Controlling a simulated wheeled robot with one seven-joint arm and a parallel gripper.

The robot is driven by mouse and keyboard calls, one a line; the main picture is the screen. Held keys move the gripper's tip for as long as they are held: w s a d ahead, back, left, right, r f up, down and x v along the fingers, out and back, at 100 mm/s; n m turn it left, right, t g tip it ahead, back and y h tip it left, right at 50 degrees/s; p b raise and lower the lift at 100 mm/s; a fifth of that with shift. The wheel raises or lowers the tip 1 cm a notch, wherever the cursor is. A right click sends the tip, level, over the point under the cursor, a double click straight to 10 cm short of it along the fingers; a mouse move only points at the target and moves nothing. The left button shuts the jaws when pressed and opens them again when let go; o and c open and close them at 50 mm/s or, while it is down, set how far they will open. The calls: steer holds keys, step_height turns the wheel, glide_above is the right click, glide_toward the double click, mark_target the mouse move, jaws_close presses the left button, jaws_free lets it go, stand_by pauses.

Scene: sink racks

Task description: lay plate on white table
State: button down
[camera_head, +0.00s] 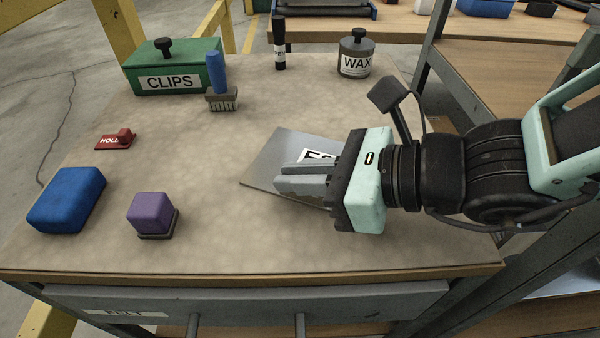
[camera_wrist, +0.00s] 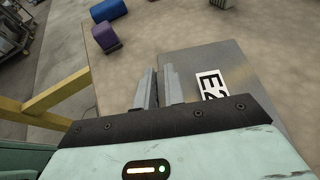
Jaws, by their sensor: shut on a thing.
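The plate (camera_head: 283,150) is a flat grey metal sheet with a white label that starts with a black E. It is over the right half of the beige, mottled tabletop (camera_head: 215,235); I cannot tell whether it rests fully on it. My gripper (camera_head: 281,180) reaches in from the right and is shut on the plate near its edge, covering its front right part. In the wrist view, the fingers (camera_wrist: 159,85) are at the left edge of the plate (camera_wrist: 213,58). No clearly white table shows.
A green CLIPS box (camera_head: 172,68), blue-handled brush (camera_head: 219,85), black marker (camera_head: 279,45) and WAX tin (camera_head: 355,58) stand at the back. The front middle is clear.

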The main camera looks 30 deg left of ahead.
steer(key=shift+f, duration=0.15)
steer(key=c, duration=1.5)
jaws_free()
steer(key=shift+r, duration=0.25)
steer(key=p+v, duration=0.1)
steer(key=v, duration=0.6)
steer(key=shift+d, duration=0.25)
